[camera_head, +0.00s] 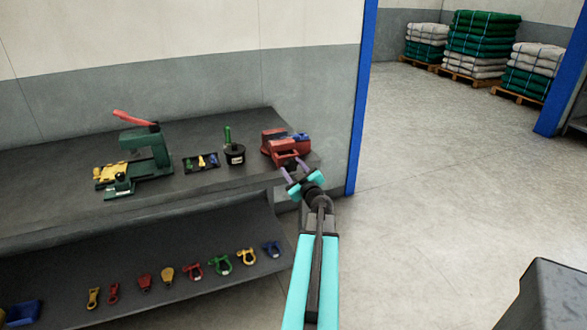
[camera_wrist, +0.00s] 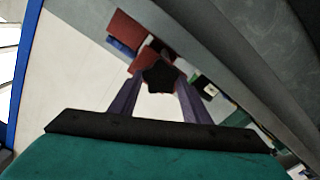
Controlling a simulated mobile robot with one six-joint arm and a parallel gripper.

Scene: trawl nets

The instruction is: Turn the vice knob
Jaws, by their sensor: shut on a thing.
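The red vice (camera_head: 283,143) with a blue part stands at the right end of the dark bench. In the wrist view, the red vice body (camera_wrist: 130,27) is behind the black star-shaped vice knob (camera_wrist: 158,77). My gripper (camera_head: 292,168) reaches the front of the vice from the lower right. In the wrist view, its two purple fingers (camera_wrist: 158,84) are on either side of the knob, shut on it. In the head view I cannot make out the knob at the fingertips.
The bench (camera_head: 222,185) also holds a green press (camera_head: 150,150), a small dark tray (camera_head: 190,168) and a black pot (camera_head: 234,157) with a green handle. A lower shelf (camera_head: 190,300) carries several coloured shackles. Open floor (camera_head: 440,170) lies to the right, past a blue post (camera_head: 361,100).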

